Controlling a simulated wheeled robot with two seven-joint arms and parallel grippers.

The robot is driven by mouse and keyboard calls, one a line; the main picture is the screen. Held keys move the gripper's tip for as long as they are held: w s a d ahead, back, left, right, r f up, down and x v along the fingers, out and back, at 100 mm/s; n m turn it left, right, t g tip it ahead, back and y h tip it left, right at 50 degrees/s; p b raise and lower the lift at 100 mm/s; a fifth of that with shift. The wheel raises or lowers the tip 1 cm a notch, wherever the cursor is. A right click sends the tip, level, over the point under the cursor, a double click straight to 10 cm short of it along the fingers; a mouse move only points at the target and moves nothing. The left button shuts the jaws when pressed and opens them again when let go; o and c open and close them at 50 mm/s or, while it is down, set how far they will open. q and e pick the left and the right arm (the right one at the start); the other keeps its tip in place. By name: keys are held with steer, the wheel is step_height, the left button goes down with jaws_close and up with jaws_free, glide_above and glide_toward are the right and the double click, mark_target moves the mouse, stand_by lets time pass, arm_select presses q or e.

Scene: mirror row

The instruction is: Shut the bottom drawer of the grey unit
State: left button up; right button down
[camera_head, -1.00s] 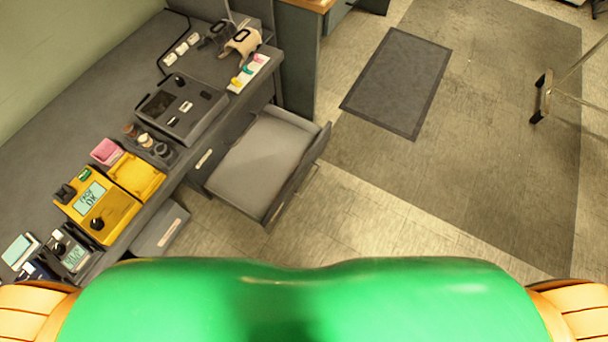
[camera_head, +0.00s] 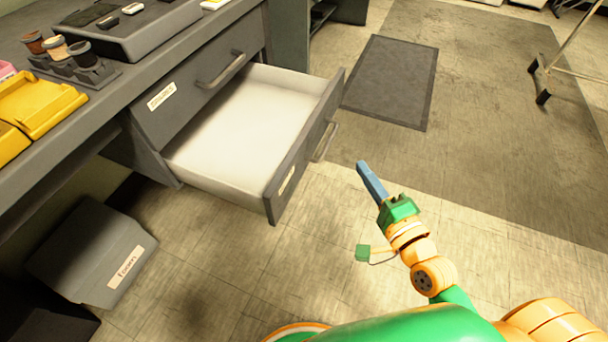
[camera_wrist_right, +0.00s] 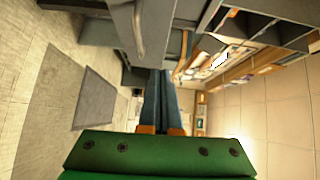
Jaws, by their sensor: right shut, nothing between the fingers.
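The grey unit (camera_head: 150,112) stands under the desk at the left of the head view. Its bottom drawer (camera_head: 238,122) is pulled well out and looks empty, with a pale inside. Its grey front has a bar handle (camera_head: 326,141) and a white label. The drawer above it is shut. My right gripper (camera_head: 362,166) is shut and empty, to the right of the open drawer's front and apart from it. Its blue fingers (camera_wrist_right: 160,100) lie together in the right wrist view, near a grey front with a handle (camera_wrist_right: 138,30). My left gripper is not in view.
A grey labelled box (camera_head: 92,252) stands on the floor under the desk. A dark mat (camera_head: 392,80) lies behind my right gripper. A wheeled stand (camera_head: 548,75) is at the far right. Yellow trays (camera_head: 38,102) sit on the desk. The floor before the drawer is clear.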

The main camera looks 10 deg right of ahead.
steer(key=r, duration=0.1)
steer(key=b, duration=0.1)
glide_toward(316, 119)
steer(key=w+d, duration=0.3)
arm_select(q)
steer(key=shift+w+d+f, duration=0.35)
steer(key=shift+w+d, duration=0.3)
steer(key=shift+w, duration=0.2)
arm_select(e)
steer(key=shift+w+a+f, duration=0.1)
steer(key=shift+w+a, duration=0.6)
steer(key=shift+a, duration=0.25)
steer(key=shift+w+a+f, duration=0.15)
steer(key=shift+w+a, duration=0.55)
steer(key=shift+a, duration=0.25)
